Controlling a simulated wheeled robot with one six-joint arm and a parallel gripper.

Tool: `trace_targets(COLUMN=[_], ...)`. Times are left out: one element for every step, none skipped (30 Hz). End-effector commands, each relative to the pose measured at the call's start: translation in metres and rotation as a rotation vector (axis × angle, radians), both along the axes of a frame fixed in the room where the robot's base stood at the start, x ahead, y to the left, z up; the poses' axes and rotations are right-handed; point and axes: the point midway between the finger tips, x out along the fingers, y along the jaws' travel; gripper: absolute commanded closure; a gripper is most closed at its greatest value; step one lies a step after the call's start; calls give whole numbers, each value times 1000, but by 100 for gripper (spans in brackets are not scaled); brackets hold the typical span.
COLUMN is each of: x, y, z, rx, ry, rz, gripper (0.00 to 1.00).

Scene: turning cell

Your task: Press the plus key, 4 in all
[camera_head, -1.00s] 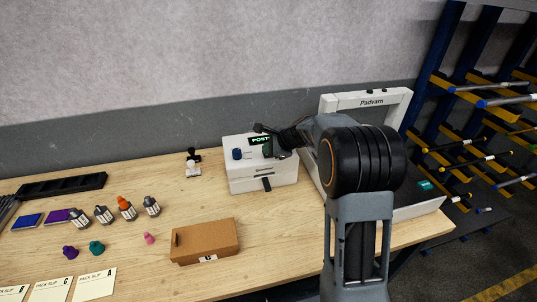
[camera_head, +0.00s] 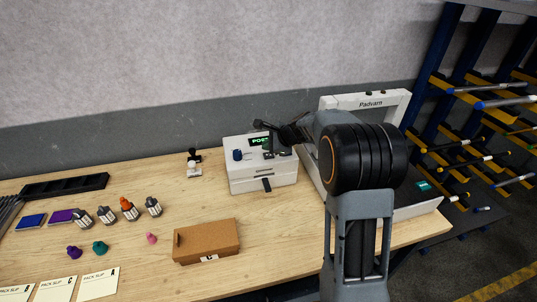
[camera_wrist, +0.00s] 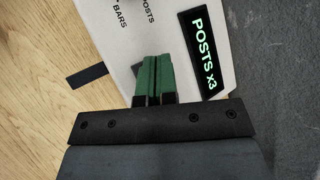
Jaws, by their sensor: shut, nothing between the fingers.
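The white counter box (camera_head: 262,178) stands on the bench, with a blue knob (camera_head: 238,155) on its top. Its lit display (camera_wrist: 205,51) reads "POSTS x3" in the wrist view; it is partly covered in the head view (camera_head: 259,142). My gripper (camera_wrist: 155,58) is shut and empty, its green fingers together over the box top. I cannot tell whether the fingertips touch it. No plus key can be made out; the fingers hide part of the panel. Printed words "POSTS" and "BARS" show beside the fingers.
A white framed machine marked "Padvam" (camera_head: 371,103) stands close right of the box. A cardboard box (camera_head: 206,242), several bottles (camera_head: 129,209) and a small black-and-white stand (camera_head: 194,163) are to the left. A rack of bars (camera_head: 480,130) is far right.

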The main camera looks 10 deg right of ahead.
Motion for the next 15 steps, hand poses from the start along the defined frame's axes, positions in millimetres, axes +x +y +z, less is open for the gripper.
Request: trace_targets(x=[0, 0, 0, 0, 0, 0, 0, 0, 0, 0, 0, 0, 0, 0, 0], y=[0, 0, 0, 0, 0, 0, 0, 0, 0, 0, 0, 0, 0, 0, 0], z=[7, 10, 13, 17, 20, 24, 27, 30, 34, 37, 40, 42, 44, 45, 46], rx=[0, 0, 0, 0, 0, 0, 0, 0, 0, 0, 0, 0, 0, 0, 0], ry=[-1, -1, -1, -1, -1, -1, -1, -1, -1, -1, -1, -1, -1, -1, -1], rz=[0, 0, 0, 0, 0, 0, 0, 0, 0, 0, 0, 0, -1, -1, -1], gripper=[100, 100, 100, 100, 100, 100, 100, 100, 100, 100, 100, 100, 100, 100, 100])
